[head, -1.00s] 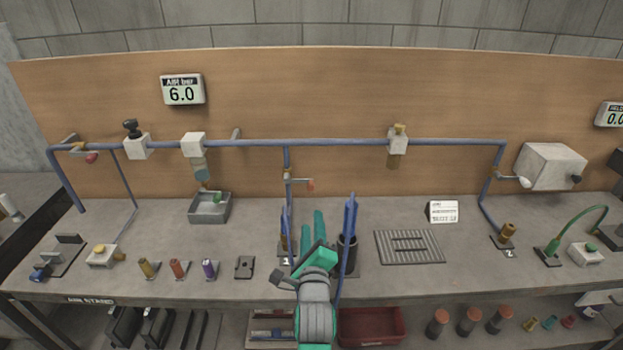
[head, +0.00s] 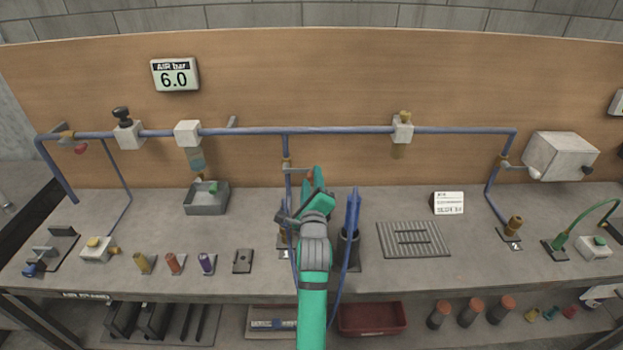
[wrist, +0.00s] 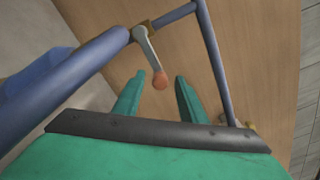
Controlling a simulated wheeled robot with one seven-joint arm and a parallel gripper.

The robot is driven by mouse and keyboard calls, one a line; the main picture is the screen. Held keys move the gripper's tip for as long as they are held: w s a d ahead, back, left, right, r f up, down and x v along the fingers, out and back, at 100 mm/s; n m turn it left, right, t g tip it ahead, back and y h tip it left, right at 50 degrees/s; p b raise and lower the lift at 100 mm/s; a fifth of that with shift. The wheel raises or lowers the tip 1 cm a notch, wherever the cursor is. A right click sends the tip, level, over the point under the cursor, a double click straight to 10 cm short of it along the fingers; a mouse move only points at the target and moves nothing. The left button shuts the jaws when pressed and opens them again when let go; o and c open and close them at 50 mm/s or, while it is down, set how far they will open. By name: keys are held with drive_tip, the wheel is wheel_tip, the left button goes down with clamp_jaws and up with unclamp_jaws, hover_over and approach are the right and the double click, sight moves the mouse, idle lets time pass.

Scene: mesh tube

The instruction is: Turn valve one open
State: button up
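Valve one is a small grey lever with an orange-red knob on the middle blue drop pipe, above the outlet marked 1. In the head view my gripper (head: 316,182) is right at the lever (head: 297,171) and partly covers the knob. In the wrist view the lever (wrist: 146,46) hangs from a brass body on the pipe (wrist: 88,72), with its knob (wrist: 160,80) at the end. My gripper's two green fingers (wrist: 161,80) are apart. The knob appears in the gap between their tips; I cannot tell whether it is between them in depth.
A dark holder (head: 347,248) with blue tubes stands just right of my arm, near the forearm. A ribbed grey mat (head: 440,250) lies farther right. The gauge (head: 175,75) reads 6.0. Several small fittings (head: 173,265) stand on the bench at left.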

drive_tip(key=shift+w, duration=0.75)
drive_tip(key=shift+a, duration=0.1)
clamp_jaws()
drive_tip(key=shift+r, duration=0.1)
drive_tip(key=shift+a+r, duration=0.1)
